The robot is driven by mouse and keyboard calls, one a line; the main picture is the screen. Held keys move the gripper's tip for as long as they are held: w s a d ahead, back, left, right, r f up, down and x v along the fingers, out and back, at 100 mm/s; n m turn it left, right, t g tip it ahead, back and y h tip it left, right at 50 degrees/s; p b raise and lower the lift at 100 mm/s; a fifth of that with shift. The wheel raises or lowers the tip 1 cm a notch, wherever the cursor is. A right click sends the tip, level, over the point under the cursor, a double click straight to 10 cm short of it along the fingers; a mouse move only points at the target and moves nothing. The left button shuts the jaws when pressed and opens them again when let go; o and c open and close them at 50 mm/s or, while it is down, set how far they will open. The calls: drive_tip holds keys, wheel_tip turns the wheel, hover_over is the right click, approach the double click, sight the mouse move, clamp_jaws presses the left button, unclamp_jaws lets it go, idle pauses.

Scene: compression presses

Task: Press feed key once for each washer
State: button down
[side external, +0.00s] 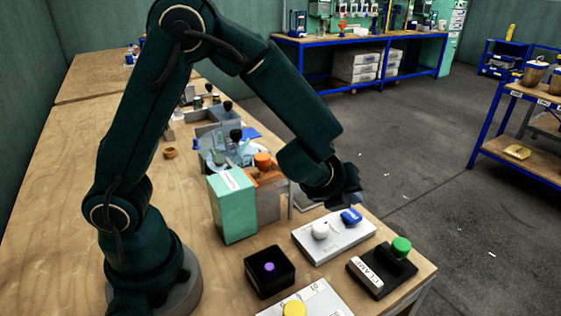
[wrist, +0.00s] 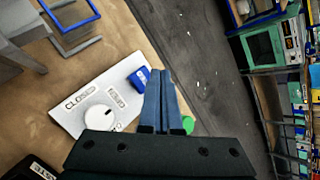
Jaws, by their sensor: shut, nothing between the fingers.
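My gripper (side external: 348,200) hangs above the light plate (side external: 312,240) near the table's front right corner. In the wrist view its two blue fingers (wrist: 160,75) are together and empty. The plate carries a white round knob (side external: 320,230) and a blue key (side external: 351,215). In the wrist view the blue key (wrist: 139,78) lies just left of the fingertips, and a label reads "CLOSED" beside the knob (wrist: 101,117). A green button (side external: 401,246) sits on a black box labelled "CLAMP" (side external: 370,275). I cannot make out which key is the feed key, and I recognise no washers.
A black box with a purple button (side external: 269,267) and a plate with a yellow button (side external: 294,309) stand nearer the camera. A green box (side external: 232,205) and an orange-topped part (side external: 263,160) stand behind. The wooden table (side external: 60,190) is bare at left.

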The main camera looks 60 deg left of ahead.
sight(356, 212)
drive_tip(key=shift+f, duration=0.6)
idle(1.7)
drive_tip(key=shift+f, duration=0.4)
drive_tip(key=shift+f, duration=0.55)
idle(0.5)
drive_tip(key=shift+r, duration=1)
drive_tip(key=shift+r, duration=2.5)
idle(0.8)
